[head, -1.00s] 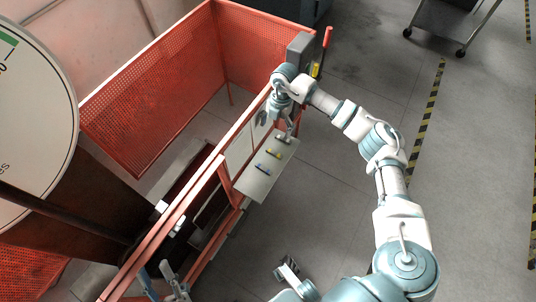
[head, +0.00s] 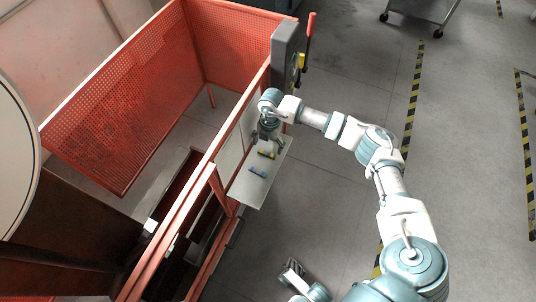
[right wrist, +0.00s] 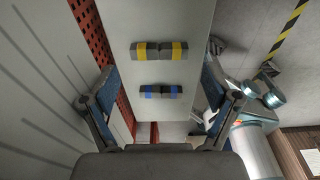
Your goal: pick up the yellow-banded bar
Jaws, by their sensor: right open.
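The yellow-banded bar (head: 266,154) lies on a pale shelf (head: 247,193) on the side of the red frame. In the right wrist view the bar (right wrist: 159,50) is grey with yellow bands and lies crosswise. A blue-banded bar (head: 258,172) lies parallel to it; it also shows in the right wrist view (right wrist: 160,91). My right gripper (head: 270,139) is open and empty above the shelf, close to the yellow-banded bar. In the right wrist view its fingers (right wrist: 160,84) are spread wider than the bars. The height gap is hard to judge.
Red frame rails (head: 190,215) and mesh panels (head: 120,110) stand left of the shelf. A grey box (head: 285,52) with a red lever (head: 308,36) is beyond it. Open floor (head: 340,190) lies to the right. A cart (head: 420,12) stands at the back.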

